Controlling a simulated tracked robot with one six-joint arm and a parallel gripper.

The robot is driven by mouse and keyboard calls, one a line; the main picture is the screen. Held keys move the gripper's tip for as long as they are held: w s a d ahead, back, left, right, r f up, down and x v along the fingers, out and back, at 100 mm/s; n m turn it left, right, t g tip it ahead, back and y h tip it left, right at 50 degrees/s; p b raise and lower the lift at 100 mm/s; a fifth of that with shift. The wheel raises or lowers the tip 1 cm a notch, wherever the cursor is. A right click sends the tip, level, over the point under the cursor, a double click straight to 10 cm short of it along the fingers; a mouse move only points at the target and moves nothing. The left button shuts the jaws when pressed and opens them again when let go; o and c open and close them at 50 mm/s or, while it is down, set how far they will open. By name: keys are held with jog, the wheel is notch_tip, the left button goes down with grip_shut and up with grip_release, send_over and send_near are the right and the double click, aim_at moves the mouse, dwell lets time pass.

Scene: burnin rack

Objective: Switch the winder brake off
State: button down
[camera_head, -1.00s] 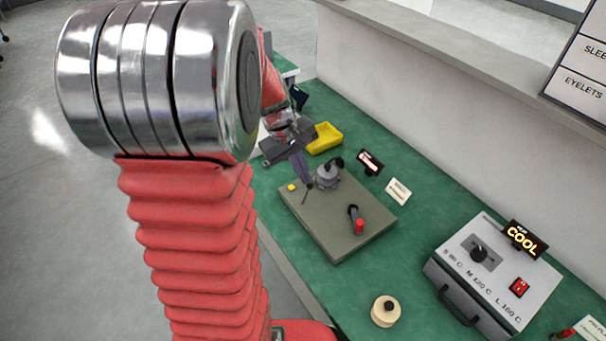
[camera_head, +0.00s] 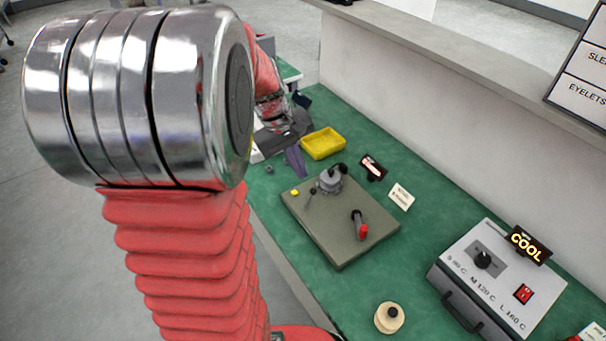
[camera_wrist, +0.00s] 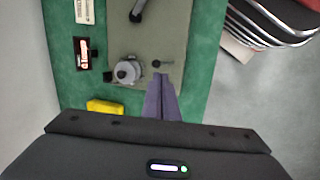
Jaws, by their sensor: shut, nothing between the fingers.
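The winder is an olive-grey plate (camera_head: 335,245) with a grey cylinder (camera_head: 329,180), a small dark lever (camera_head: 310,195), a yellow button (camera_head: 294,193) and a red-gripped crank (camera_head: 361,228). In the wrist view the cylinder (camera_wrist: 127,72) is left of the small lever (camera_wrist: 163,64). I cannot read which way the lever is set. A black display (camera_head: 373,168) with a lit pale bar stands behind the plate. My gripper (camera_head: 298,163) is shut and empty at the plate's far-left edge. Its purple fingers (camera_wrist: 161,92) point toward the lever in the wrist view, apart from it.
A yellow tray (camera_head: 323,143) is right of my gripper. A white card (camera_head: 401,197) stands near the display. A cream spool (camera_head: 389,318) and a grey heater box (camera_head: 495,280) with a COOL sign (camera_head: 527,245) stand nearer. Green bench surface lies clear between them.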

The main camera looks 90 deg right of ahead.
notch_tip(320, 180, up, 10)
jog(key=d, duration=0.1)
jog(key=shift+d, duration=0.2)
jog(key=shift+w+r, duration=0.1)
jog(key=shift+w, duration=0.05)
dwell(0.7)
